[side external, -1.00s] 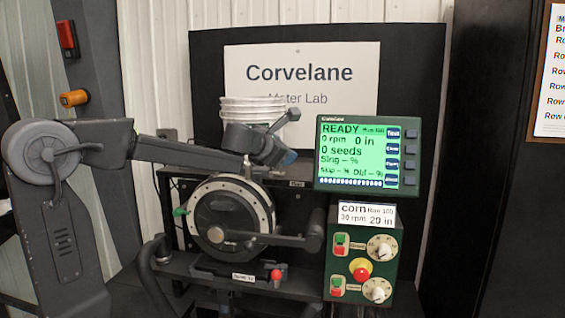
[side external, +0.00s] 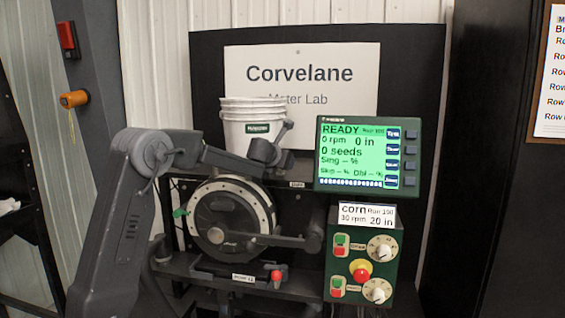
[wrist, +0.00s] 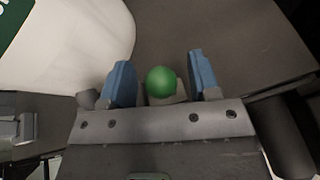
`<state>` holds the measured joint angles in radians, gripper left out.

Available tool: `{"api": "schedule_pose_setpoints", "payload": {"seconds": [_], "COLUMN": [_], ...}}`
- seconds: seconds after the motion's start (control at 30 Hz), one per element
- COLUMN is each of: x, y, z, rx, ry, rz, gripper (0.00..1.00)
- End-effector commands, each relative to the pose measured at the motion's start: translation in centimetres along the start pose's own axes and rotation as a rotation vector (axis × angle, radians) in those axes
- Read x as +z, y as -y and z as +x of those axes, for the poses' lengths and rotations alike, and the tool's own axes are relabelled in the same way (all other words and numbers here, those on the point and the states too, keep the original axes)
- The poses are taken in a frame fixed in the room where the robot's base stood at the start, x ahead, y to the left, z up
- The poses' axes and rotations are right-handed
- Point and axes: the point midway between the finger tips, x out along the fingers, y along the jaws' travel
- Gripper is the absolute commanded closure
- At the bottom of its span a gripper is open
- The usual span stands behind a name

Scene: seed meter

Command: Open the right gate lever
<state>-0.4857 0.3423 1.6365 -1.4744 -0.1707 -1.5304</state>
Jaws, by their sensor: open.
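In the wrist view my gripper (wrist: 160,62) is open, with blue fingers on either side of a round green knob (wrist: 161,81). The knob appears between the fingers with gaps on both sides; I cannot tell its depth or whether it is the right gate lever's knob. In the side view my wrist is above the round seed meter (side external: 228,219), in front of the white bucket, and my fingertips are hidden. A green-tipped lever (side external: 180,212) sticks out at the meter's left edge. A red knob (side external: 276,275) is low at the front.
A white bucket (wrist: 75,45) is close on the left in the wrist view. A monitor (side external: 367,153) reading READY and a green control box (side external: 362,262) with buttons and dials stand right of the meter. A dark crank arm (side external: 285,241) juts out in front of the meter.

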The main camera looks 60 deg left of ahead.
Motion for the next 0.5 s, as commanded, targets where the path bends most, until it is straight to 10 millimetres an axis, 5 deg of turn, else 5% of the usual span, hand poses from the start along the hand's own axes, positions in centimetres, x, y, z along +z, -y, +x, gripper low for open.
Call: {"api": "schedule_pose_setpoints", "payload": {"seconds": [0.5], "x": [0.0], "y": [0.0], "z": [1.8], "rx": [0.000], "ry": [0.001], "rz": [0.001], "gripper": [0.44]}}
